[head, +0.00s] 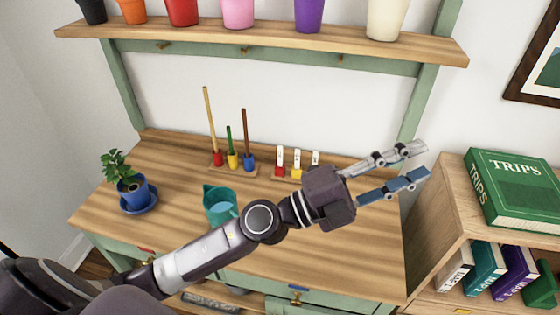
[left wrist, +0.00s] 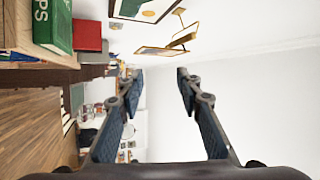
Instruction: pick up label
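Small white labels (head: 298,158) stand upright in a row at the back of the wooden potting bench (head: 345,250), in red and yellow holders on a low wooden base. In the head view my left gripper (head: 419,163) is open and empty, held above the right end of the bench, to the right of the labels. Its fingers point right, away from the labels. The left wrist view shows the two fingers apart (left wrist: 156,76) with nothing between them; I cannot make out the labels there. My right gripper is not in view.
Colored sticks in a stand (head: 232,160) are left of the labels. A teal watering can (head: 218,203) and a plant in a blue pot (head: 132,188) stand further left. A shelf (head: 250,36) with several pots hangs above. A cabinet with a green TRIPS book (head: 515,190) is at right.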

